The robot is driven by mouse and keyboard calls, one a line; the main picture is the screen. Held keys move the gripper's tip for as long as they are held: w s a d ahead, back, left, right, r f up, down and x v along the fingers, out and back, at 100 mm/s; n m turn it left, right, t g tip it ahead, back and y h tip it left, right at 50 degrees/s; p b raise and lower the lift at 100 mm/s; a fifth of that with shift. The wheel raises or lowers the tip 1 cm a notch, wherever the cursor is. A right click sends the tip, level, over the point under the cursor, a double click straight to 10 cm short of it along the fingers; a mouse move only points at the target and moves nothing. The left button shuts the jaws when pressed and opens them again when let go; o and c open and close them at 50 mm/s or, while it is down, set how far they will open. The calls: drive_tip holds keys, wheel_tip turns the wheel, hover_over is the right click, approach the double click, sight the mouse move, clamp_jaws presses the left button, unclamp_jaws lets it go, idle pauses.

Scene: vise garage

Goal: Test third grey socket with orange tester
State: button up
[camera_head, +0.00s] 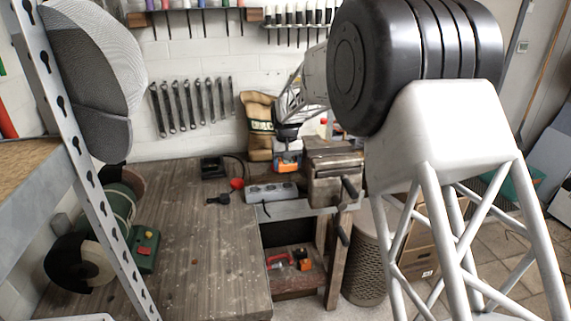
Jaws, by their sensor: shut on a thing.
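A grey socket strip (270,191) with several outlets lies at the right edge of the wooden bench. The third socket is too small to make out clearly. My gripper (287,150) is behind the strip and left of the vise, pointing down. It is shut on the orange tester (286,163), which shows just below it, above and beyond the right end of the strip. The fingertips are small and partly hidden, and I cannot tell the gap between tester and strip.
A metal vise (333,178) stands close right of the strip. A black charger (213,167), a dark plug (219,199) and a red round thing (237,184) lie to its left. A bench grinder (115,225) is on the left.

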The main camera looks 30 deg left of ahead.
sight(287, 186)
drive_tip(key=shift+f, duration=0.2)
drive_tip(key=shift+f, duration=2.7)
drive_tip(key=shift+f, duration=0.55)
idle(0.9)
drive_tip(key=o, duration=1.4)
